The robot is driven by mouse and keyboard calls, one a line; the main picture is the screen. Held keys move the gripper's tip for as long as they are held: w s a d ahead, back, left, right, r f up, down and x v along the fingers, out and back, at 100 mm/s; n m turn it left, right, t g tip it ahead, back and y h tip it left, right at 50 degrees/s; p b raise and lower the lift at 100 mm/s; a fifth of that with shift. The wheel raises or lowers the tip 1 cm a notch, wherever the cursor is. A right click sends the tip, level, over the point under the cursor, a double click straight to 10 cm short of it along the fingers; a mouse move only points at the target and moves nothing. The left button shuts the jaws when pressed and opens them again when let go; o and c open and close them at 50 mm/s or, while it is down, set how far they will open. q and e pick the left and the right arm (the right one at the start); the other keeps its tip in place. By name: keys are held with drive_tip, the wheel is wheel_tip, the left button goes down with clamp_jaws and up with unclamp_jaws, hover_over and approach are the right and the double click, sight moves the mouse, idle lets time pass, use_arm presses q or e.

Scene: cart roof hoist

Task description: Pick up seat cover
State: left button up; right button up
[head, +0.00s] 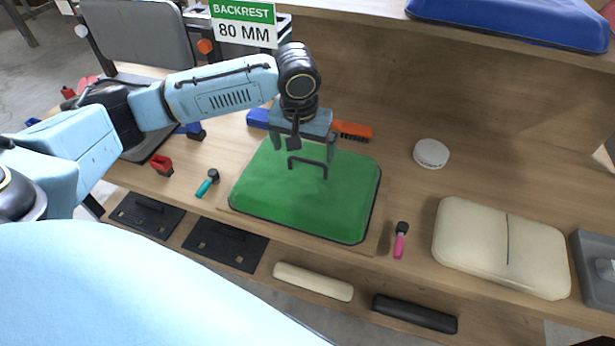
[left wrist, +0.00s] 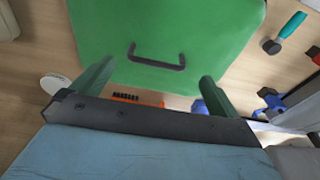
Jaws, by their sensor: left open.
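The green seat cover (head: 305,195), a flat padded piece with a dark edge, lies on the wooden bench. A dark handle (head: 308,163) stands up from its top, towards its back edge. My left gripper (head: 303,150) is open and empty above the back part of the cover, pointing down, with its fingers apart over the handle. In the left wrist view the handle (left wrist: 156,63) lies just ahead of the gap between the two fingers (left wrist: 154,88), and nothing is between them. I cannot tell the exact height of the fingers above the handle. My right gripper is not in view.
An orange brush (head: 352,130) and a blue item (head: 258,118) lie behind the cover. A teal-handled tool (head: 206,184) and a pink-handled tool (head: 400,241) flank it. A beige cushion (head: 475,240) and white round puck (head: 431,153) are at right. A backrest sign (head: 243,22) stands behind.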

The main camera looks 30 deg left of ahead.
sight(307, 160)
use_arm(q)
drive_tip(key=f, duration=0.2)
drive_tip(key=w+f, duration=0.1)
drive_tip(key=f, duration=0.1)
drive_tip(key=w+f+b, duration=0.1)
drive_tip(key=f, duration=0.2)
drive_tip(key=shift+a, duration=0.1)
drive_tip(key=shift+c, duration=0.3)
drive_tip(key=c, duration=0.7)
